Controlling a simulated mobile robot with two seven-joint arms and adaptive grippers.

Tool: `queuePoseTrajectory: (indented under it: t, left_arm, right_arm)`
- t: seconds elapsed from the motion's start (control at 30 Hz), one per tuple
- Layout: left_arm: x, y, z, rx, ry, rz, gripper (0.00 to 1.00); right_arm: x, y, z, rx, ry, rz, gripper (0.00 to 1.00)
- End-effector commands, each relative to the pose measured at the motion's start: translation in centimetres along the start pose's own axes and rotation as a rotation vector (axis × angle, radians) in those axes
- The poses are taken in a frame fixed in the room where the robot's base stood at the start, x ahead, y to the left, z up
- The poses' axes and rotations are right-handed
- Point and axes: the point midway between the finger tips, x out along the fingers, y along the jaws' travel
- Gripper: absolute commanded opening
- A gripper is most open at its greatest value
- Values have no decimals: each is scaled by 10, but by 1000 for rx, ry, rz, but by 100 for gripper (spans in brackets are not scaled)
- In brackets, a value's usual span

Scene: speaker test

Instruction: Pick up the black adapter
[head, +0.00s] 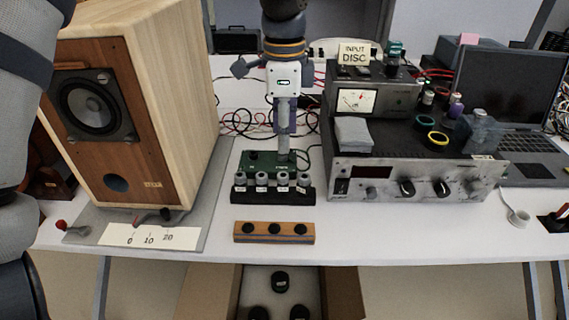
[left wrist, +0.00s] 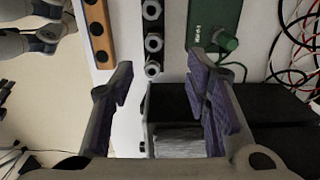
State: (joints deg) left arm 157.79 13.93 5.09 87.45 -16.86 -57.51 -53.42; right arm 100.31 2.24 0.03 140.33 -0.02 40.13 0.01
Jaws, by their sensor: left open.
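Several black pieces show, and I cannot tell which is the black adapter. Three round black pieces (head: 274,229) sit in a wooden strip (head: 239,238) near the table's front edge. The strip also shows in the left wrist view (left wrist: 103,45). Behind it a black rack (head: 273,199) holds several silver-grey labelled connectors (left wrist: 154,43). My left gripper (head: 284,157) points down over the green board (head: 252,169) behind the rack. In the left wrist view its fingers (left wrist: 160,68) are apart, with nothing seen held between them. My right gripper is not in view.
A large wooden speaker (head: 176,90) stands left on a grey mat. A silver amplifier (head: 420,182) with small items on top stands right, beside a laptop (head: 497,85). Red and black cables lie behind. An open box (head: 225,292) with dark cylinders is below the table edge.

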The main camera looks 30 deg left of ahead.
Motion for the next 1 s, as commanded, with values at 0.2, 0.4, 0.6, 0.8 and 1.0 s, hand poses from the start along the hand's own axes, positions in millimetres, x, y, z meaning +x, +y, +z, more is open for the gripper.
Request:
queuePoseTrajectory:
  t: [0.2, 0.4, 0.6, 0.8, 1.0]
  left_arm:
    - [42, 1, 1, 1, -5, 7, 43]
    - [71, 1, 1, 1, -3, 3, 43]
    - [109, 5, 2, 0, -3, 5, 43]
    - [121, 4, 1, 0, 0, -1, 43]
    - [120, 4, 1, 0, 1, -2, 25]
  right_arm:
    - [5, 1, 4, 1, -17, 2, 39]
    - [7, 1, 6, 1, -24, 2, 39]
    - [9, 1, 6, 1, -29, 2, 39]
    - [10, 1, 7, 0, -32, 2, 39]
    - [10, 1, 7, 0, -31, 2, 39]
